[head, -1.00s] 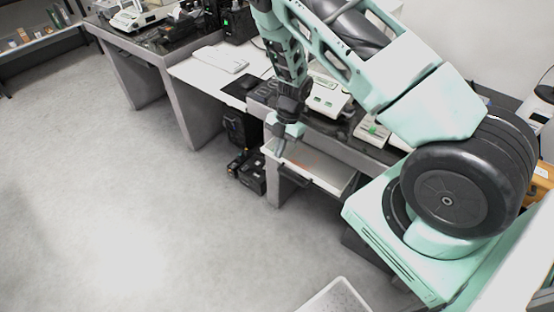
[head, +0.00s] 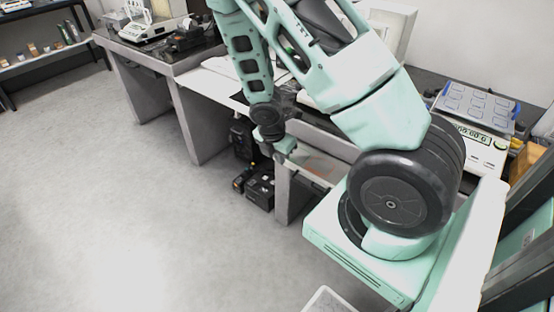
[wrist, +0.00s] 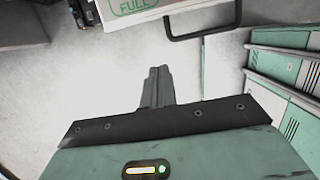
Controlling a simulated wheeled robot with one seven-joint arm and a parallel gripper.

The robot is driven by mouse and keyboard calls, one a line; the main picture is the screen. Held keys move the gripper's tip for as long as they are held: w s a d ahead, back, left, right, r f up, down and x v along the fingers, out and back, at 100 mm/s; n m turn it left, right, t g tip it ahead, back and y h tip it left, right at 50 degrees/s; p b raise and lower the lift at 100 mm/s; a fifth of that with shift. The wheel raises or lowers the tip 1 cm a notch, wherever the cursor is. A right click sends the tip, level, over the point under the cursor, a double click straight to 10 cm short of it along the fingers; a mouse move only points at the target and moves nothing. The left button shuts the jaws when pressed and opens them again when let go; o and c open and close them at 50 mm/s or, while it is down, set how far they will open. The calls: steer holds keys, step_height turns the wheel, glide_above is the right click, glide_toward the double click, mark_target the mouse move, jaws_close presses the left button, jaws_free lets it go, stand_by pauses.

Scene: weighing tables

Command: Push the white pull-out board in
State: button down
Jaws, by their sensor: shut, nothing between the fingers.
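The white pull-out board (head: 322,167) sticks out from under the table on the right in the head view, its right part hidden by my arm's base.
Black boxes (head: 259,188) stand on the floor beside the table leg (head: 283,192). A balance (head: 476,147) and a tray with blue edges (head: 478,104) are on the tabletop at right. Another table (head: 160,62) stands at back left. The floor (head: 140,200) at left is clear.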

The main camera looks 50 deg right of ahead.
mark_target(290, 164)
steer(key=shift+w+d+f, duration=0.1)
steer(key=shift+d+f, duration=0.9)
steer(key=shift+f, duration=0.35)
steer(key=shift+w+d+f, duration=0.1)
steer(key=shift+d+f, duration=0.9)
steer(key=shift+f, duration=0.3)
steer(key=shift+w+d+f, duration=0.1)
steer(key=shift+d+f, duration=0.9)
steer(key=shift+f, duration=0.35)
